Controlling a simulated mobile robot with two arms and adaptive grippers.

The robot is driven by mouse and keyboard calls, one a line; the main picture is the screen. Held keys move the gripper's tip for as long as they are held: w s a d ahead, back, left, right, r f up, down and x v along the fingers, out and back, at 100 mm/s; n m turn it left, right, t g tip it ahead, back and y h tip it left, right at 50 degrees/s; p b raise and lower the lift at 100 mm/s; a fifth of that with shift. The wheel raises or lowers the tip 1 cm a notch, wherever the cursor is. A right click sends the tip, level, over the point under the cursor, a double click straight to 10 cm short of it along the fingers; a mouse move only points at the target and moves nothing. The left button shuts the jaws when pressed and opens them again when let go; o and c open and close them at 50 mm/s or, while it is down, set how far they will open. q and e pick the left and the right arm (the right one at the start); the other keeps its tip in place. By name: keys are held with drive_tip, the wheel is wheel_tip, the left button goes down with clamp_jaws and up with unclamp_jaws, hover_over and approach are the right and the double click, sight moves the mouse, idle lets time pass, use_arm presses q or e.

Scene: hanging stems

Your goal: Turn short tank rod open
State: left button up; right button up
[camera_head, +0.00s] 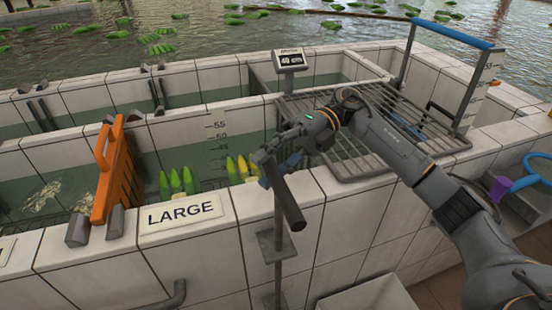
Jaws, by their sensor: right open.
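A dark grey rod (278,240) stands upright against the outer front wall of the tiled tank, held by brackets. A thick dark handle bar (287,200) at its top slants down towards me. No label marks this rod as short or tall. My right gripper (277,164) comes in from the right and is at the upper end of the handle. Its fingers are open, partly hidden by the bar, and I cannot tell whether they touch it. My left gripper is not in view.
An orange slotted gate (116,170) stands across the tank at left, by the sign LARGE (184,212). Green and yellow stems (178,182) stick up inside. A metal rack (345,130) and a small display (290,59) lie beyond my arm. A purple cup (501,189) is at right.

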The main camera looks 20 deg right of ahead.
drive_tip(key=v, duration=1.2)
drive_tip(key=shift+r, duration=0.1)
